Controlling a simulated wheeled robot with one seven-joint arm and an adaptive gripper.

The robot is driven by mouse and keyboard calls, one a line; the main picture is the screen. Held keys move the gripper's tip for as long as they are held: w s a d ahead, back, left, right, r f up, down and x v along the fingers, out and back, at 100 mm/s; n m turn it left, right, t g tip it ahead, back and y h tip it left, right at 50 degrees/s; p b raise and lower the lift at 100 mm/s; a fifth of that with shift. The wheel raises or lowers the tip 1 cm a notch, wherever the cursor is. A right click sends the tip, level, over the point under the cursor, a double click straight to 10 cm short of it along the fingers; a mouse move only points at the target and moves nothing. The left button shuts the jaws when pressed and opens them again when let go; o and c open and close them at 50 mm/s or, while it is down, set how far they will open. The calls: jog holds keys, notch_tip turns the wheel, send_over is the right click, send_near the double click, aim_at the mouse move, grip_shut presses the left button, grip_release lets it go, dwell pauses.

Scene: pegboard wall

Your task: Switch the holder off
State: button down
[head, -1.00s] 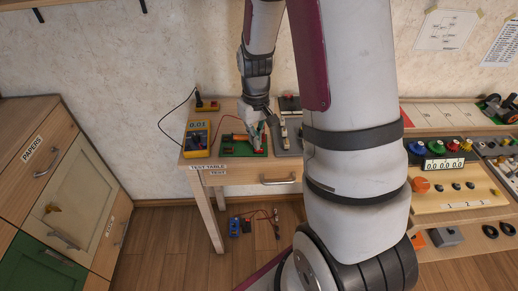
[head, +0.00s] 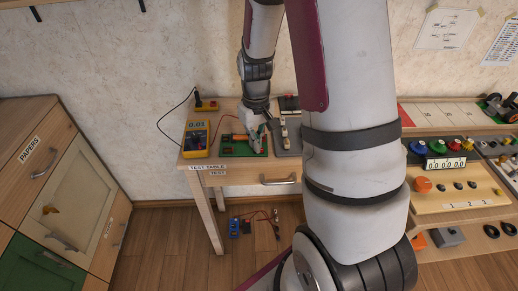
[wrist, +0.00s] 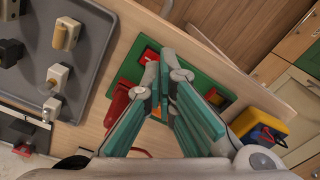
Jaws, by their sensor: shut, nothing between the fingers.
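The holder seems to be the green board (head: 232,152) on the test table, with red parts and an orange piece (head: 240,137) on it. In the wrist view the green board (wrist: 193,74) lies beneath my fingers. A red part (wrist: 148,56), perhaps the switch, shows just beyond my fingertips, partly hidden by them. Another red part (wrist: 214,97) is on the board to the right. My gripper (wrist: 164,72) is shut and empty, with its tips close over the board. It also shows in the head view (head: 258,145). I cannot tell whether the tips touch, or the switch's position.
A yellow meter (head: 196,138) stands left of the board. A grey panel with knobs and levers (wrist: 92,40) lies on its other side. A red object (wrist: 118,104) is close beside my fingers. The wooden table (head: 232,179) has little free room.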

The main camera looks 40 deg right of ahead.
jog(key=shift+f, duration=0.3)
jog(key=shift+r+p, duration=2.35)
jog(key=shift+r, duration=1.2)
jog(key=shift+a+r, duration=0.1)
jog(key=shift+r, duration=0.15)
jog(key=s+a+r+t, duration=0.1)
jog(key=s+a+r, duration=0.3)
jog(key=r, duration=0.4)
jog(key=s+a+r+t, duration=0.1)
jog(key=s+a+r, duration=0.35)
jog(key=r, duration=0.45)
jog(key=s+a+r+t, duration=0.1)
jog(key=s+a+r, duration=0.1)
jog(key=s, duration=0.4)
jog(key=s+a+r+t+p, duration=0.1)
jog(key=s+a+r, duration=0.2)
jog(key=s, duration=0.4)
jog(key=shift+r+n, duration=0.4)
jog(key=shift+r, duration=0.15)
